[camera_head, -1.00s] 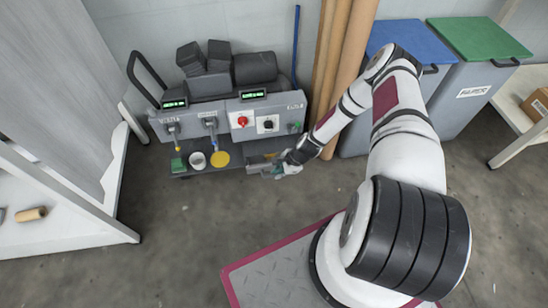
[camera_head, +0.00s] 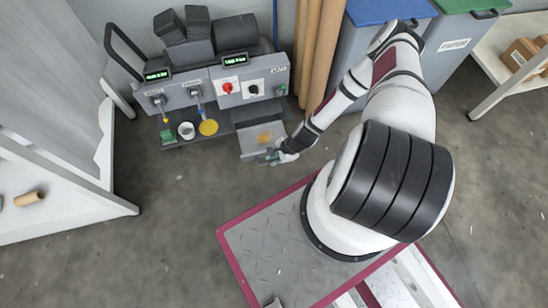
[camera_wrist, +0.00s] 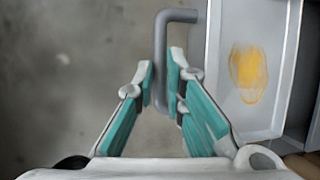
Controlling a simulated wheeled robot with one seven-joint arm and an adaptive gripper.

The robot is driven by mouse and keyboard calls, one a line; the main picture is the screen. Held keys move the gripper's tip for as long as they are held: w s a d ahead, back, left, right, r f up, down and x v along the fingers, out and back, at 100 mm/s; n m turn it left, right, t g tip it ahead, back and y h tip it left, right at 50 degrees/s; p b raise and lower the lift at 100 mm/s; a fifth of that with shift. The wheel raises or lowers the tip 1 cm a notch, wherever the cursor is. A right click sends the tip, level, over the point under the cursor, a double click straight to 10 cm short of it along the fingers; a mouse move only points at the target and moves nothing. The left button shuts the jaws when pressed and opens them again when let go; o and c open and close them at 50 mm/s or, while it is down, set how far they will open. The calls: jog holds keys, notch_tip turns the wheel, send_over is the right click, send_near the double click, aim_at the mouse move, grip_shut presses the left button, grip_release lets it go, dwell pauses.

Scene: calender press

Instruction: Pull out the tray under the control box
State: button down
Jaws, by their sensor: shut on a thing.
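The grey tray (camera_head: 262,139) sticks out from under the grey control box (camera_head: 236,84) in the head view. In the wrist view its floor (camera_wrist: 238,112) shows a yellow-orange stain, and a grey bar handle (camera_wrist: 161,45) stands off its front wall. My gripper (camera_wrist: 161,82) has teal fingers shut on that handle, one finger on each side of the bar. In the head view my gripper (camera_head: 272,157) is at the tray's front edge. The back of the tray is hidden under the box.
Brown rolls (camera_head: 318,55) and a blue-lidded bin (camera_head: 385,12) stand to the right. The floor before the tray is clear.

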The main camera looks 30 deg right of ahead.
jog(key=c, duration=1.7)
grip_release()
jog(key=shift+o, duration=0.2)
jog(key=v, duration=1.2)
